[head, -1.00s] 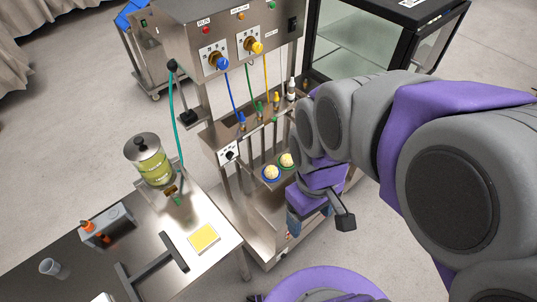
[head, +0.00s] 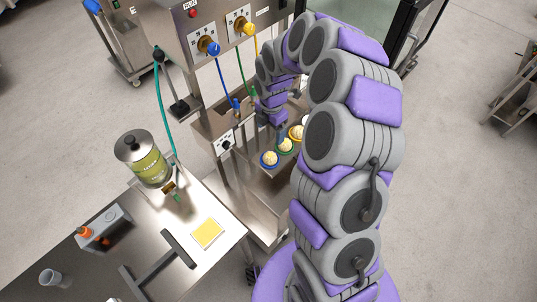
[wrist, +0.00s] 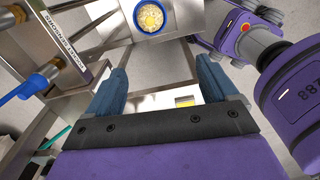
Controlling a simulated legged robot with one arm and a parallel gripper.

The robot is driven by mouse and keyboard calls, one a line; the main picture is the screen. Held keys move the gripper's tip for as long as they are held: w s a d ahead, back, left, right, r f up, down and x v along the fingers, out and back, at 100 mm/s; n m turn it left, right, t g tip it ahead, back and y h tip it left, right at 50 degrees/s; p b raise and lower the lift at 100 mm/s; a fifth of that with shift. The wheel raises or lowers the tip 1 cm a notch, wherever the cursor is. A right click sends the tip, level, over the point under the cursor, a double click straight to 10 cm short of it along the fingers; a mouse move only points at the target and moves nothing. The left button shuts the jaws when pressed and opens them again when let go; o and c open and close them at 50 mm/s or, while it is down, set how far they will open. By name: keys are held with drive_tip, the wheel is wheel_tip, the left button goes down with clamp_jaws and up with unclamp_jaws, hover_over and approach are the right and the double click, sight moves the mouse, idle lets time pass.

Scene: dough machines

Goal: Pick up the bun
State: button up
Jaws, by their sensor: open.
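Several pale round buns sit in a row of coloured rings on the machine's steel shelf in the head view: a bun in a blue ring (head: 269,158), one in a green ring (head: 286,144), and one in a yellow-orange ring (head: 297,132). A further pale one behind is partly hidden by my arm. My gripper (head: 281,132) is above the row, close to the green-ring bun. In the wrist view my gripper (wrist: 160,68) is open, with nothing between its blue-grey fingers. A bun in a blue ring (wrist: 150,17) lies beyond the fingertips, near the top edge.
The steel machine (head: 215,75) with knobs and coloured hoses stands behind the shelf. A steel table (head: 160,230) at left holds a jar (head: 142,160), a yellow pad (head: 207,233) and a grey box (head: 103,225). Open floor lies to the right.

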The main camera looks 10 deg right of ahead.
sight(270, 155)
drive_tip(key=shift+n, duration=0.8)
drive_tip(key=f+b, duration=0.1)
drive_tip(key=f, duration=0.4)
drive_tip(key=w+f+b, duration=0.1)
drive_tip(key=f, duration=0.4)
drive_tip(key=w+d+f+b, duration=0.1)
drive_tip(key=f, duration=0.4)
drive_tip(key=shift+w+f, duration=0.1)
drive_tip(key=shift+f, duration=0.15)
drive_tip(key=f, duration=0.1)
drive_tip(key=f+b, duration=0.1)
drive_tip(key=f, duration=0.3)
drive_tip(key=shift+w+a+b, duration=0.15)
drive_tip(key=shift+a+b, duration=0.1)
drive_tip(key=shift+b, duration=0.1)
drive_tip(key=shift+r, duration=0.1)
drive_tip(key=shift+c, duration=0.3)
drive_tip(key=c, duration=1.1)
drive_tip(key=shift+r, duration=0.1)
